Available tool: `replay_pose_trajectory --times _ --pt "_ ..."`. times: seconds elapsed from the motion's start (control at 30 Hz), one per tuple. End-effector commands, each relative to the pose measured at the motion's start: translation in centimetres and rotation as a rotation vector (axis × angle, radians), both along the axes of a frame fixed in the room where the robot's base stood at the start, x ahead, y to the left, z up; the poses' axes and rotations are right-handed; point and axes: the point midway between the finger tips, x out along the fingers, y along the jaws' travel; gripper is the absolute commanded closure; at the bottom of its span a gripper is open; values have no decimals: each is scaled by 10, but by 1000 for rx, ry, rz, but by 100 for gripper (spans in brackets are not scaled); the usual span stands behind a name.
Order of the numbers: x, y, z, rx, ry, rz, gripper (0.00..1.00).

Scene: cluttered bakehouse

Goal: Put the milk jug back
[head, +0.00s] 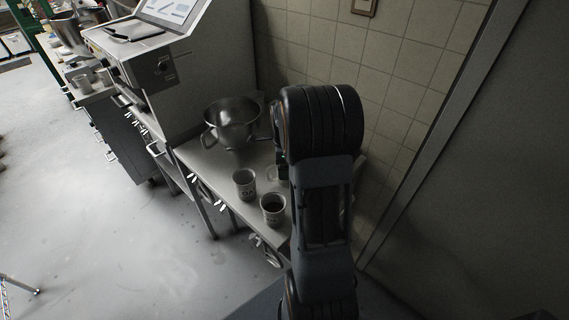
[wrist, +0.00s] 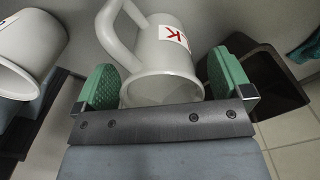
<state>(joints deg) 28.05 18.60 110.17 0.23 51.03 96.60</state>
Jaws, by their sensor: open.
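In the wrist view a white jug (wrist: 160,52) with a loop handle and a label with a red letter K lies between the green pads of my gripper (wrist: 163,85). The pads stand on either side of the jug, apart from each other. I cannot tell whether either touches it.
Another white vessel (wrist: 28,50) is at the left of the wrist view, and a dark open container (wrist: 268,82) at the right. In the head view two mugs (head: 245,184) (head: 272,209) and a metal bowl (head: 232,124) stand on the steel counter (head: 200,160), beside a tiled wall.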

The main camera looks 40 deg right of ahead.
Motion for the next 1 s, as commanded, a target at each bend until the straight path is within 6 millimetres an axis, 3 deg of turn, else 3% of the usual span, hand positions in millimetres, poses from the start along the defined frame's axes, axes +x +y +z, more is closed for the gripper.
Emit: replay_pose_trajectory --times 0.4,0.73,0.87,1.0 --pt "1 -1 77 -3 -5 0 3" --pt "-1 3 114 -4 -7 26 3" --pt "-7 29 125 -22 -33 218 3" --pt "-27 78 134 -69 -85 644 3"
